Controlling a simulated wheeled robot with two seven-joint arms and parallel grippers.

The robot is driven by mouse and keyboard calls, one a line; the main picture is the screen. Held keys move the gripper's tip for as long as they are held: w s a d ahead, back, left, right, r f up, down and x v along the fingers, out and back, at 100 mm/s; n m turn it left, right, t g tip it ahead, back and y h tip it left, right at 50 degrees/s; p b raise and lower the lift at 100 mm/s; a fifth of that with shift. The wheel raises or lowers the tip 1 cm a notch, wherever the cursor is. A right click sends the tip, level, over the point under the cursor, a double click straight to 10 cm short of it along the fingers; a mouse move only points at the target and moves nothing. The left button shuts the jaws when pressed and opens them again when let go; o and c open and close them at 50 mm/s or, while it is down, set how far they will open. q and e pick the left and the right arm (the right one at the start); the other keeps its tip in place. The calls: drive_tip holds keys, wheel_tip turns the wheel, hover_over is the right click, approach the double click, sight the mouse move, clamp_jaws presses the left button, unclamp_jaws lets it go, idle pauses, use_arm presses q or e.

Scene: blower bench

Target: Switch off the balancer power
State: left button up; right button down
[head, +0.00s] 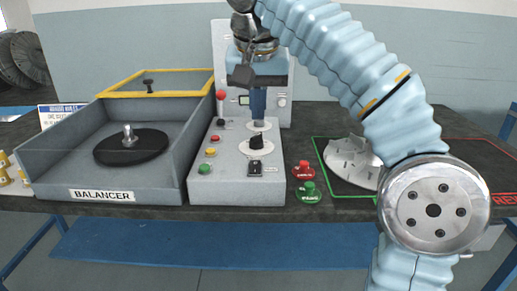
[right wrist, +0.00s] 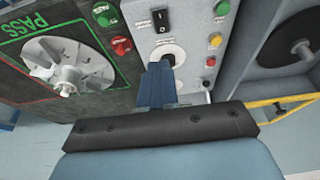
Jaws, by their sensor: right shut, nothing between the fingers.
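The balancer (head: 60,165) is a grey open box with a black disc, at the left in the head view. Its control panel (head: 225,185) stands beside it, with a black rotary knob (head: 256,143) on a pale dial. A black rocker switch (head: 255,169) sits below the knob; it also shows in the right wrist view (right wrist: 161,19). I cannot tell its position. My right gripper (head: 259,116) is shut and empty, fingers pointing down over the panel behind the knob. In the right wrist view its blue fingertips (right wrist: 158,68) appear close to the knob (right wrist: 169,58); contact is unclear. My left gripper is not in view.
A red-ball lever (head: 220,96) and several coloured buttons, including a green one (head: 205,169), line the panel's left side. Red (head: 303,171) and green (head: 309,192) round pieces lie right of it. A metal rotor (head: 350,160) rests on the green-outlined PASS area.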

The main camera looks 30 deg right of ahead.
sight(259, 162)
drive_tip(key=b+x, duration=0.1)
drive_tip(key=x, duration=0.2)
drive_tip(key=b+x, duration=0.1)
drive_tip(key=x, duration=0.3)
drive_tip(key=b+x, duration=0.1)
drive_tip(key=x, duration=0.3)
drive_tip(key=shift+s+a+f, duration=0.2)
drive_tip(key=shift+s+f, duration=0.1)
drive_tip(key=shift+f, duration=0.45)
